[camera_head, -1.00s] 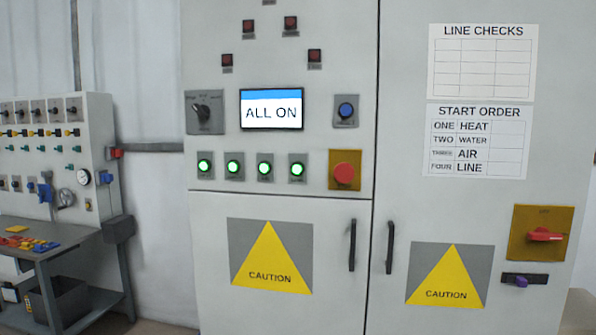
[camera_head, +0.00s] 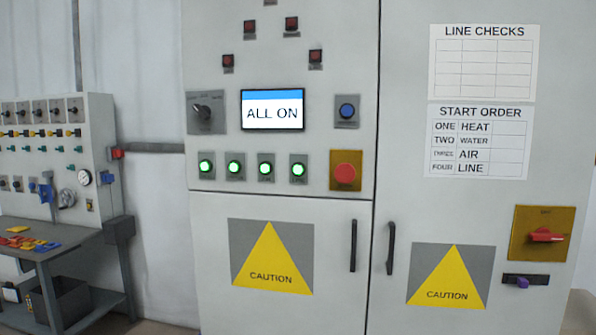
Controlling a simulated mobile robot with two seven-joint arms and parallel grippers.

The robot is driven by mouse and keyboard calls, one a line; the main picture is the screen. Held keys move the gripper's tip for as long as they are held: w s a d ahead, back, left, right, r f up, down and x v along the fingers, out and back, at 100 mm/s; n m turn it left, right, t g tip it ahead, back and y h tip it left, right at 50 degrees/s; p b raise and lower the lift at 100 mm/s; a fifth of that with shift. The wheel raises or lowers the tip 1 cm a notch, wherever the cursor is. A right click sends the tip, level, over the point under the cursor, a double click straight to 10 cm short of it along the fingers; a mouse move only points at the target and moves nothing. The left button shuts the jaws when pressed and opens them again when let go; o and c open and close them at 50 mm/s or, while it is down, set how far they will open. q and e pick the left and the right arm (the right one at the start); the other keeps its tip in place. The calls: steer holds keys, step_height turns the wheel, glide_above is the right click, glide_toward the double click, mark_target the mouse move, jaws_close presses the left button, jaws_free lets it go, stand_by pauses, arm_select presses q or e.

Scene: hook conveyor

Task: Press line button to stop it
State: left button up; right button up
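A row of lit green buttons sits on the grey cabinet below the screen: a leftmost one (camera_head: 206,167), two middle ones (camera_head: 234,168) (camera_head: 265,169) and a rightmost one (camera_head: 298,170). Their small labels are too blurred to read, so I cannot tell which is the line button. The screen (camera_head: 272,110) reads "ALL ON". A large red mushroom button (camera_head: 345,174) on a yellow plate is right of the row. The start-order sheet (camera_head: 477,142) lists heat, water, air and line, one to four. Neither of my grippers is in view.
A black rotary selector (camera_head: 205,111) and a blue button (camera_head: 347,111) flank the screen. Dark red lamps (camera_head: 291,27) are above. A red switch (camera_head: 545,236) is on the right door. Black door handles (camera_head: 390,247) stick out. A workbench (camera_head: 75,239) stands at left.

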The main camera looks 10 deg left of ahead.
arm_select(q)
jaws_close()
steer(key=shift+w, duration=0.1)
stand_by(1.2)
